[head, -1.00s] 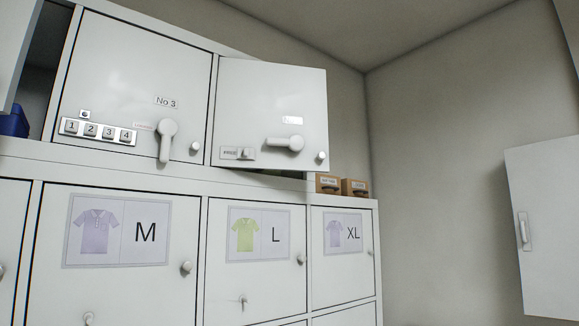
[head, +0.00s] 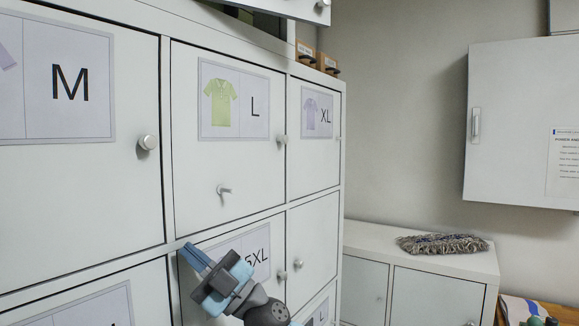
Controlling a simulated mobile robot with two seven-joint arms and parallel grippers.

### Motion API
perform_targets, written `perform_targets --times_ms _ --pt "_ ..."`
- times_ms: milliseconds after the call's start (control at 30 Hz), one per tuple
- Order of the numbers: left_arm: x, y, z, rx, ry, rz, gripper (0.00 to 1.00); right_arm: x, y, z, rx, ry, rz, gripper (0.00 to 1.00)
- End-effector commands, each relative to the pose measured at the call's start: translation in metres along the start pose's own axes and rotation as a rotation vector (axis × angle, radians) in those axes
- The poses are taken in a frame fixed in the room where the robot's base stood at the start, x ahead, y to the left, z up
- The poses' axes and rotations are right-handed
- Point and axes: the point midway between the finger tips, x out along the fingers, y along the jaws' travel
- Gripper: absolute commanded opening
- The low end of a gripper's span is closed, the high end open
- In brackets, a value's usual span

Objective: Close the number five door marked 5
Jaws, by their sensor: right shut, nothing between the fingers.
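No door marked with the number 5 can be read in the head view. At the top edge, only the lower part of an upper door (head: 300,8) with a small knob (head: 323,4) shows; it stands ajar and its number plate is out of frame. My right gripper (head: 197,259) is at the bottom centre, shut and empty, in front of a lower door whose label (head: 262,252) it partly hides. It is well below the upper door. Whether it touches the lower door cannot be told. My left gripper is not in view.
Shut white doors labelled M (head: 70,180), L (head: 235,170) and XL (head: 312,155) have protruding knobs. Small brown boxes (head: 328,63) sit on the locker top. At right are a low cabinet (head: 465,262) with a grey mop head (head: 442,244) and a wall cabinet (head: 530,110).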

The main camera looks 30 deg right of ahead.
Motion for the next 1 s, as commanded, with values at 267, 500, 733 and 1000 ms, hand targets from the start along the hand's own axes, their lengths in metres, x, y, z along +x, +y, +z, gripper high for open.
perform_targets --times_ms 267,500,733,1000 --pt "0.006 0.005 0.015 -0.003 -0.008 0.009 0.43 0.078 0.059 -0.087 -0.278 0.237 -0.161 0.0" --pt "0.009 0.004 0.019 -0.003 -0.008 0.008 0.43 0.135 0.107 -0.146 -0.584 0.247 -0.412 0.0" --pt "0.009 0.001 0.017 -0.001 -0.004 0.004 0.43 0.173 0.198 -0.165 -0.858 -0.134 -0.661 0.0" --pt "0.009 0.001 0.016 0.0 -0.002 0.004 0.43 0.16 0.354 -0.225 -0.935 -0.77 -0.554 0.0"
